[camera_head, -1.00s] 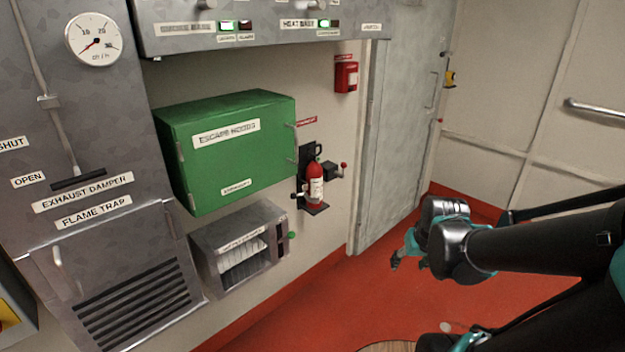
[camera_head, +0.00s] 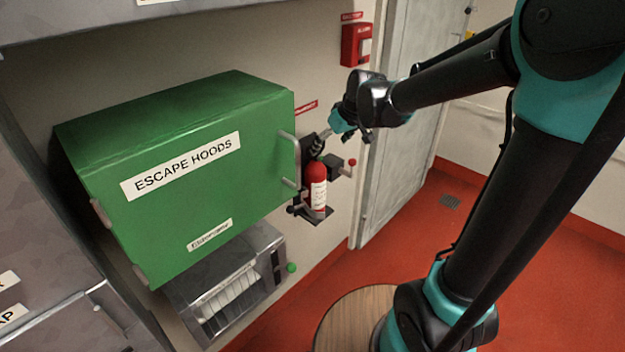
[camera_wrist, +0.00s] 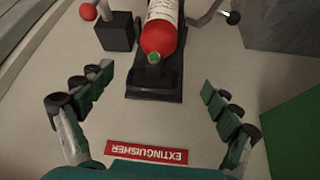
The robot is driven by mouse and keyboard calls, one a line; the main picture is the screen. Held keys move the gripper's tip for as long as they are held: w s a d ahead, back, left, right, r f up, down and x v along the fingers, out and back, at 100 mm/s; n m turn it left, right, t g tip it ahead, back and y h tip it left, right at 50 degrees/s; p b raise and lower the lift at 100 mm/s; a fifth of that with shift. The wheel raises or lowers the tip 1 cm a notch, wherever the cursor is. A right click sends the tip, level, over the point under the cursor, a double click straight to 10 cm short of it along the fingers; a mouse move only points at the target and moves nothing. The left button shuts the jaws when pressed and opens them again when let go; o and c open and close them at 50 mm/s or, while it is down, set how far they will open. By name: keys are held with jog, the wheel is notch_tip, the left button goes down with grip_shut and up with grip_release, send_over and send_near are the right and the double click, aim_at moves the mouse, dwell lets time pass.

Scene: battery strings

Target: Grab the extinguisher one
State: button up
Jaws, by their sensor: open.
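The red extinguisher (camera_head: 316,186) with a white label stands upright on a black wall bracket (camera_head: 318,213), right of the green box. In the wrist view the extinguisher (camera_wrist: 159,36) is at the top centre, its neck end towards me, in front of the black bracket plate (camera_wrist: 154,84). My gripper (camera_head: 333,136) is at the upper right of the extinguisher in the head view. In the wrist view my gripper (camera_wrist: 153,92) is open, fingers spread wide, with nothing between them but wall and bracket. The extinguisher lies beyond the fingertips, apart from them.
The green escape hoods box (camera_head: 200,200) juts out at left; it edges the wrist view. A red-knobbed lever (camera_head: 350,165) and black block sit right of the extinguisher. A red alarm box (camera_head: 356,45) is above. A grey cabinet (camera_head: 277,262) is below. Red floor is open at right.

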aim_at(318, 164)
jog(key=x, duration=1.1)
jog(key=shift+f, duration=0.15)
jog(key=shift+d+f+x, duration=0.1)
jog(key=shift+d+x, duration=0.1)
jog(key=shift+x, duration=1.3)
jog(key=shift+d+f+x, duration=0.1)
jog(key=shift+d+x, duration=0.1)
jog(key=shift+x, duration=1.25)
jog(key=shift+s, duration=0.1)
jog(key=c, duration=2)
